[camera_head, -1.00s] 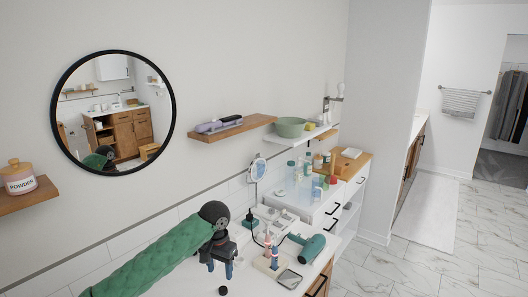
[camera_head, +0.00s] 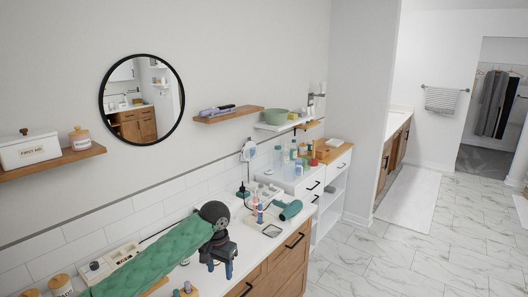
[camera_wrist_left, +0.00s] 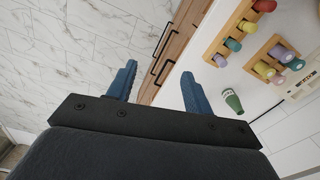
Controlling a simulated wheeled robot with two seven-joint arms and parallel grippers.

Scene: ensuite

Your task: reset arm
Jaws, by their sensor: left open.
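My left arm, in a green padded sleeve, comes in from the lower left of the head view and reaches over the white counter. My left gripper (camera_head: 218,266) is at its end, pointing down over the counter by the wooden drawers. In the left wrist view its two blue fingers (camera_wrist_left: 157,85) are spread apart with nothing between them. Beneath them are the drawer fronts and the floor. My right gripper is in neither view.
A green bottle (camera_wrist_left: 233,101) and wooden racks with coloured bottles (camera_wrist_left: 241,30) are on the counter. A teal hair dryer (camera_head: 290,210) lies beyond the gripper. Wooden drawers (camera_head: 285,262) line the front. Open marble floor (camera_head: 400,255) is at the right. A shelf (camera_head: 55,162) holds a first-aid box.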

